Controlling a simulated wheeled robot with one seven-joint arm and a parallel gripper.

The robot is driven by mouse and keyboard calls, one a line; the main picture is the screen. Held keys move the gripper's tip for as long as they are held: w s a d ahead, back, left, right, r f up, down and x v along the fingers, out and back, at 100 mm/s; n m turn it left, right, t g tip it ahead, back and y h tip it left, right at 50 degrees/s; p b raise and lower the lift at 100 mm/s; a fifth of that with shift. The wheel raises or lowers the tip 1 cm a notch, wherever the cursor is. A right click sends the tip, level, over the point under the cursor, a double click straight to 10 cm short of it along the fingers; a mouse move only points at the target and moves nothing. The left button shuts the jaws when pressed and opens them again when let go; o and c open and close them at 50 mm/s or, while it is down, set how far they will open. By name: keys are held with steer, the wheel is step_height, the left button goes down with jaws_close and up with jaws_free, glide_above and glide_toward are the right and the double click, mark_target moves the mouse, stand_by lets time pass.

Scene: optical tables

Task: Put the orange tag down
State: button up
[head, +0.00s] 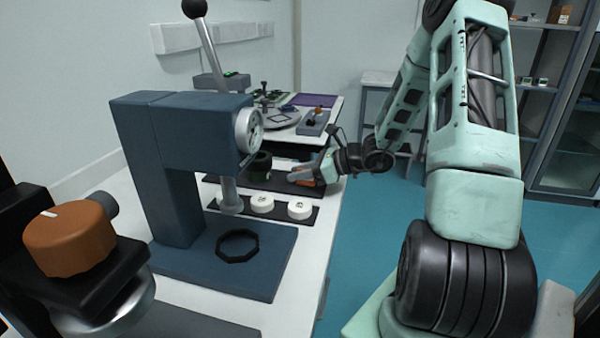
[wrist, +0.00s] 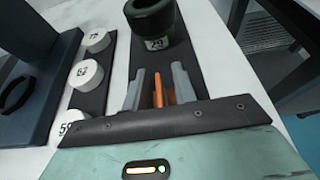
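The orange tag (wrist: 158,92) shows as a narrow upright orange piece between the two grey fingers of my gripper (wrist: 158,88) in the wrist view. A gap shows between the left finger and the orange, so the fingers stand apart around it. In the head view my gripper (head: 312,172) is low over the far dark mat (head: 228,186), with a bit of orange (head: 304,182) at its fingers. The tag's lower part is hidden by the gripper body, and I cannot tell whether it touches the mat.
A dark green round pot (wrist: 152,20) with a number label stands on the mat beyond the fingers. White numbered discs (head: 299,208) lie on a nearer dark strip. A blue press (head: 180,165) stands left of them. An orange knob (head: 70,238) is at near left.

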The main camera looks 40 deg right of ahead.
steer(key=shift+r, duration=0.3)
steer(key=p+v, duration=0.1)
steer(key=v, duration=1.1)
steer(key=shift+f, duration=0.1)
steer(key=shift+s, duration=0.1)
